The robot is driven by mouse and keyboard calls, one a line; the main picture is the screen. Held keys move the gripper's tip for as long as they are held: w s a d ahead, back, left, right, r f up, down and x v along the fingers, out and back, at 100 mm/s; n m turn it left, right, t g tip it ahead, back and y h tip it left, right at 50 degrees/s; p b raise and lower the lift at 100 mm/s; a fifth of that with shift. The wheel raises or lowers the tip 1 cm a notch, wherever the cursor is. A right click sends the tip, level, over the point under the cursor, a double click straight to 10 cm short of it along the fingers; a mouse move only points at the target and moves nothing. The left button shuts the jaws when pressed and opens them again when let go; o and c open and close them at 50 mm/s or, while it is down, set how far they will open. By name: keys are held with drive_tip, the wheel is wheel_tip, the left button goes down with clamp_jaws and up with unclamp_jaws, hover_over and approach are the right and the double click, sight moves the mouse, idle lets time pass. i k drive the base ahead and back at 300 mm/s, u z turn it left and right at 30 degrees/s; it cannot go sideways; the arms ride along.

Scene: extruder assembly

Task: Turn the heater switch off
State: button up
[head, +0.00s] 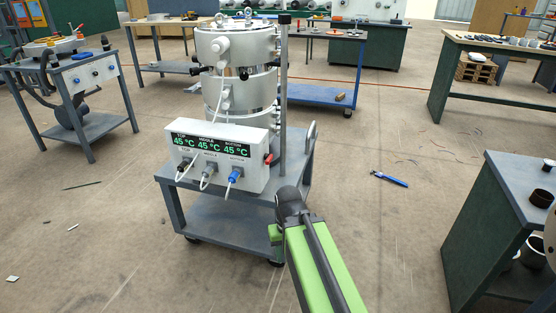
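The heater control box (219,160) is white and stands on the front of a grey cart, below a metal cylinder (232,75). Its displays read TOP, MIDDLE and BOTTOM, each at 45 °C. Several plugs with cables sit in its front face. A small red part (268,158), which looks like the heater switch, sits on the box's right side; its position is too small to tell. My green and dark arm reaches up from the bottom edge, in front of the cart's right side. My gripper's fingers do not show.
The grey cart (215,240) has a lower shelf and a handle at right. A blue-handled tool (389,179) lies on the floor to the right. A dark workbench (505,215) stands at the right edge, another cart (85,75) at left. The floor between is mostly clear.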

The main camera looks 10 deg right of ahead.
sight(269, 158)
drive_tip(key=u, duration=0.1)
drive_tip(key=k, duration=0.45)
drive_tip(key=z, duration=0.75)
drive_tip(key=i, duration=0.8)
drive_tip(key=u, duration=4.3)
drive_tip(key=i, duration=0.15)
drive_tip(key=z, duration=2.25)
drive_tip(key=i, duration=0.5)
drive_tip(key=u, duration=0.2)
drive_tip(key=k, duration=0.6)
drive_tip(key=z, duration=0.2)
drive_tip(key=i, duration=0.55)
drive_tip(key=u, duration=0.05)
